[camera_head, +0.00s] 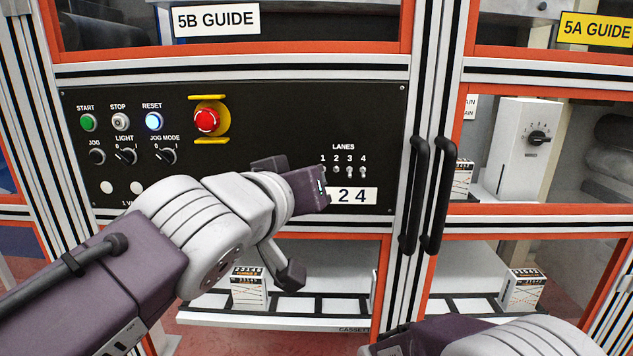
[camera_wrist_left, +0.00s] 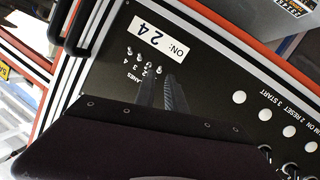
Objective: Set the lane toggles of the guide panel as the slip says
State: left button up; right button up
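The guide panel (camera_head: 250,120) is a black plate with controls under the 5B GUIDE sign. Its row of small lane toggles (camera_head: 349,171), labelled 1 to 4, sits at its right side; the toggles also show in the left wrist view (camera_wrist_left: 149,67). Their up or down settings are too small to tell. The white slip (camera_head: 370,196) below them reads ON: 2 4 in the left wrist view (camera_wrist_left: 153,38); my gripper hides its left end in the head view.
A red emergency stop (camera_head: 207,121) and several buttons and knobs sit on the panel's left half. Black door handles (camera_head: 414,195) stand out right of the panel. My right arm shows at the lower right, its fingers out of frame. Small boxes (camera_head: 249,288) stand below.

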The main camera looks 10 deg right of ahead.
pick_arm(q)
jog(key=v, duration=0.4)
